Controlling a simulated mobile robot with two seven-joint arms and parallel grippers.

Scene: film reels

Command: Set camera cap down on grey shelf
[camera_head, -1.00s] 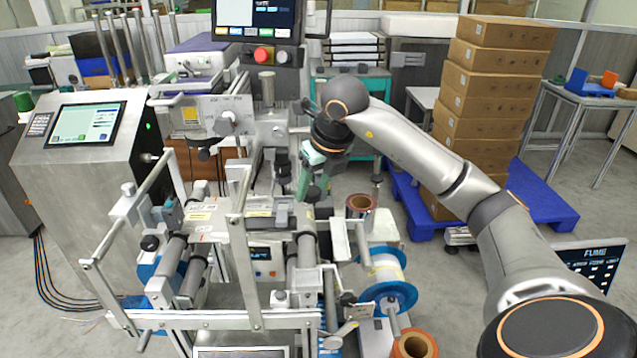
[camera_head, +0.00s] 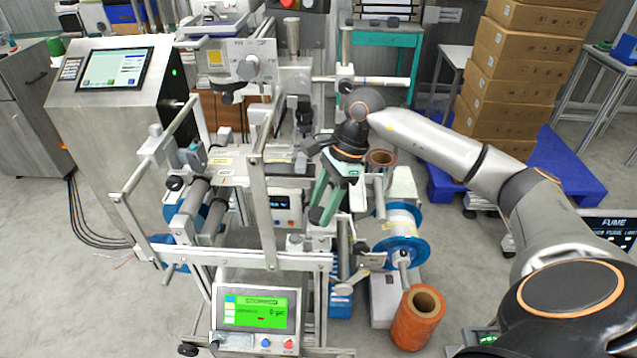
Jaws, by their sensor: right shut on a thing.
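My right gripper (camera_head: 321,217) points down with green fingers at the front right part of the machine. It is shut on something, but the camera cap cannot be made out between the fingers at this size. A flat grey metal surface (camera_head: 228,162) of the machine lies left of and behind the fingers; I cannot tell whether it is the grey shelf. My left gripper is out of view.
A metal frame bar (camera_head: 262,190) stands left of the gripper. A blue-flanged reel (camera_head: 402,250) and a copper-coloured roll (camera_head: 417,318) are at its right. A screen with a green display (camera_head: 256,312) is in front. Stacked cartons (camera_head: 515,85) stand at the back right.

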